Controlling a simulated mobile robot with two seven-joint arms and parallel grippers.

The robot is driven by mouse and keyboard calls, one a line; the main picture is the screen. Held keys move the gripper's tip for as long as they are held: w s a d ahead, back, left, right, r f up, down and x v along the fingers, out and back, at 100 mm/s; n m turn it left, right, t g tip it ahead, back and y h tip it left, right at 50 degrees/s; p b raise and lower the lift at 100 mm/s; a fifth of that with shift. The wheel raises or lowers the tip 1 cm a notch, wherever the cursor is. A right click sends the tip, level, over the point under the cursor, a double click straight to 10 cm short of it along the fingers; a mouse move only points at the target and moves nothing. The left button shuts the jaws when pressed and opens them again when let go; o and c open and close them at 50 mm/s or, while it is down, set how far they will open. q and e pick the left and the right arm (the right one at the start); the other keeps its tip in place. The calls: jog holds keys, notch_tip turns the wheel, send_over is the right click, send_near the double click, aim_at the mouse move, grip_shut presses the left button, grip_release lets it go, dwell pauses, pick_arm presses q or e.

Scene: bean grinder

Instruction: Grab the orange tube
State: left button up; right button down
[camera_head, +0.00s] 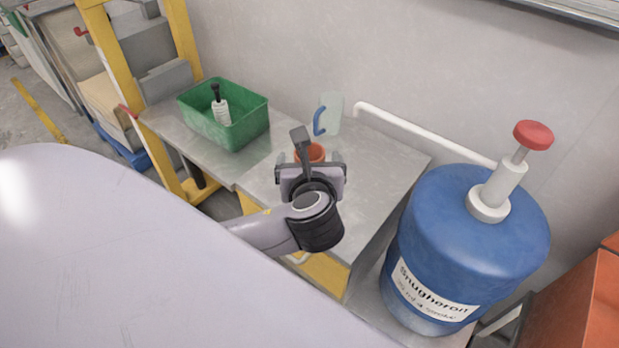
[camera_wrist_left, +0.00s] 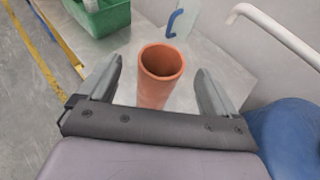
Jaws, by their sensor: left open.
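The orange tube (camera_wrist_left: 160,75) stands upright on the grey metal table, its round open top facing up. In the left wrist view it is between the two fingers of my left gripper (camera_wrist_left: 157,88), with a visible gap on each side. The left gripper is open and empty. In the head view my left gripper (camera_head: 309,160) covers most of the orange tube (camera_head: 316,151), so only its top rim shows. My right gripper is not in either view.
A green bin (camera_head: 250,125) holding a small bottle stands at the table's left. A clear jug with a blue handle (camera_head: 333,108) is behind the tube. A white pipe (camera_head: 420,130) runs along the wall. A large blue drum (camera_head: 440,235) stands at right.

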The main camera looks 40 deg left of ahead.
aim_at(309, 149)
pick_arm(q)
jog(key=x, duration=0.5)
jog(key=shift+d+f, duration=0.1)
jog(key=shift+f, duration=0.2)
jog(key=c, duration=1.5)
jog(key=shift+o, duration=0.2)
jog(key=shift+r, duration=0.1)
